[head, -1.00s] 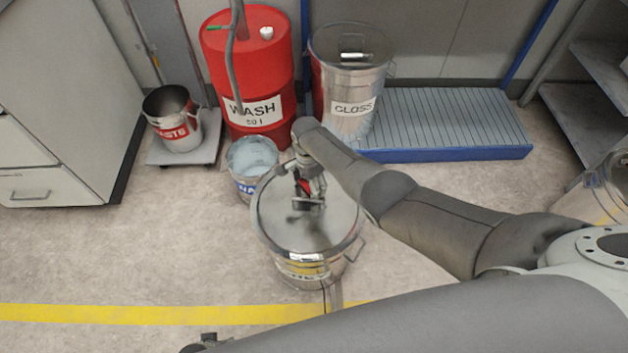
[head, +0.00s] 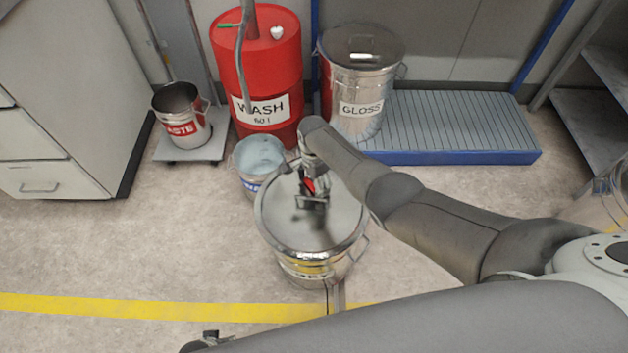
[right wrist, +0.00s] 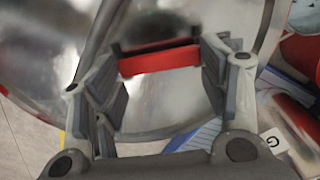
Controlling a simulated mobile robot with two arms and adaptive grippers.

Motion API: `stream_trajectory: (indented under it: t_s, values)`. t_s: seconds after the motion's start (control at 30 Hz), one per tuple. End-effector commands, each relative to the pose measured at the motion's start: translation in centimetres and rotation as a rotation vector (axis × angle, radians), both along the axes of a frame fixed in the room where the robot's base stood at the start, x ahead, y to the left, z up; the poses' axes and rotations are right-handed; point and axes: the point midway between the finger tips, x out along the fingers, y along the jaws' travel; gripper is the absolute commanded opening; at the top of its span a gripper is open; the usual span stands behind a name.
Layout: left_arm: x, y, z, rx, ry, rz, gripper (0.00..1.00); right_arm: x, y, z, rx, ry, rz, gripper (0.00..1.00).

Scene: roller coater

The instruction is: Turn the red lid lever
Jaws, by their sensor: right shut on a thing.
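The steel drum (head: 275,228) stands on the floor at the middle of the head view, with a flat round lid. My right gripper (head: 312,202) points down onto the lid. The red lid lever (right wrist: 160,60) lies between its two fingers in the right wrist view, as a red bar with a dark edge. The gripper is shut on it. In the head view the gripper mostly hides the lever, and only a bit of red shows.
A bucket of pale liquid (head: 258,158) stands close behind the drum. The red WASH barrel (head: 257,60), GLOSS drum (head: 360,85) and WASTE bucket (head: 180,118) are further back. A blue-edged platform (head: 460,125) is at right. Floor left of the drum is clear.

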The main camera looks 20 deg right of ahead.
Motion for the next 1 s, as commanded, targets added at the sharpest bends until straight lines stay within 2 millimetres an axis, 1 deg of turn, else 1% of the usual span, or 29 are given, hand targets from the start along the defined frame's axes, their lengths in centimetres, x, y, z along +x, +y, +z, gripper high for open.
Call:
stream_trajectory:
  t_s: [0.03,0.13,0.17,0.33,0.93,0.97,1.0]
  values:
    - [-0.01,0.02,-0.14,0.000,0.000,0.000,0.40,-0.26,0.72,-0.52,0.016,-0.002,-0.003,0.24]
    - [-0.01,0.01,-0.14,0.000,0.000,0.000,0.40,-0.27,0.72,-0.53,0.016,-0.002,-0.003,0.24]
    - [0.00,0.01,-0.14,0.000,0.000,0.000,0.40,-0.27,0.72,-0.53,0.016,-0.002,-0.003,0.68]
    - [-0.01,0.02,-0.13,0.000,0.000,0.000,0.40,-0.24,0.68,-0.46,0.014,-0.001,-0.002,0.90]
    - [0.09,-0.01,0.18,-0.002,-0.008,0.000,0.40,-0.18,0.46,0.02,0.010,-0.001,-0.002,0.90]
    - [0.03,0.00,0.09,-0.002,-0.009,0.000,0.40,-0.17,0.45,0.11,0.010,-0.001,-0.002,0.90]
    - [-0.36,0.03,-0.56,-0.001,0.001,0.000,0.40,-0.16,0.45,0.21,0.010,-0.001,-0.002,0.90]
